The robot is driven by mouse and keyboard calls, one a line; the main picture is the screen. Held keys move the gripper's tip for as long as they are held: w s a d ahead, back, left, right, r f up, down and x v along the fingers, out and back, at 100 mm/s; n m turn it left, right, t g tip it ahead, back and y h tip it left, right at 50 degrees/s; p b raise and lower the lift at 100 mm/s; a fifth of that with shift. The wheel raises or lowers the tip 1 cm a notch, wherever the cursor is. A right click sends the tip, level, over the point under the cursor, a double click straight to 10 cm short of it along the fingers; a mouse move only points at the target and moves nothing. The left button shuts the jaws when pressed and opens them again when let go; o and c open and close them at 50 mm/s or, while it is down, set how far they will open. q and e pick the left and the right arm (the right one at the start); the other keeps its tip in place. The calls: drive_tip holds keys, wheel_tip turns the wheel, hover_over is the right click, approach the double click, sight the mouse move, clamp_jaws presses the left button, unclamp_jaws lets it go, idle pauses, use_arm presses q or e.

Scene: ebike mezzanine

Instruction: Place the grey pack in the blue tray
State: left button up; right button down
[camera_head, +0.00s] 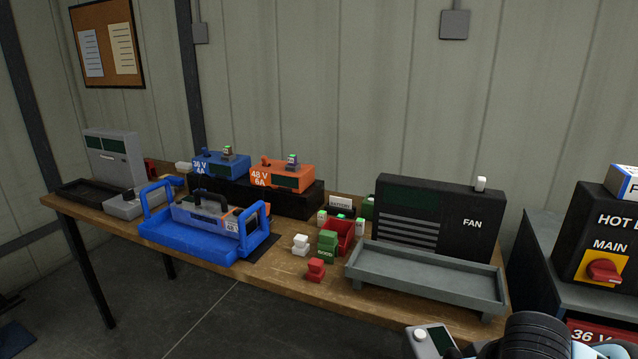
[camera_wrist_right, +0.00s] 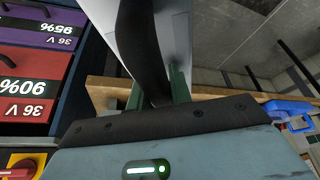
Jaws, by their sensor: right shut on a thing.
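The blue tray (camera_head: 185,247) with raised side handles sits on the left half of the bench. A grey item with a black handle and orange parts (camera_head: 200,217) appears inside or just behind the tray rim. In the right wrist view my right gripper (camera_wrist_right: 158,98) is shut on the black handle of the grey pack (camera_wrist_right: 176,38). The pack's pale body shows past the fingers; most of it is cut off. In the head view only my right arm shows at the lower right, far from the tray. My left gripper is not in view.
A grey trough (camera_head: 430,278) stands before the black FAN box (camera_head: 440,215). Small red, green and white blocks crowd mid-bench. Blue (camera_head: 222,166) and orange (camera_head: 282,178) chargers stand behind the tray. A grey box with a screen (camera_head: 432,342) shows at the bottom. The HOT box is right.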

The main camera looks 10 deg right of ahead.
drive_tip(key=a+r, duration=0.1)
drive_tip(key=a, duration=0.6)
drive_tip(key=shift+w, duration=0.4)
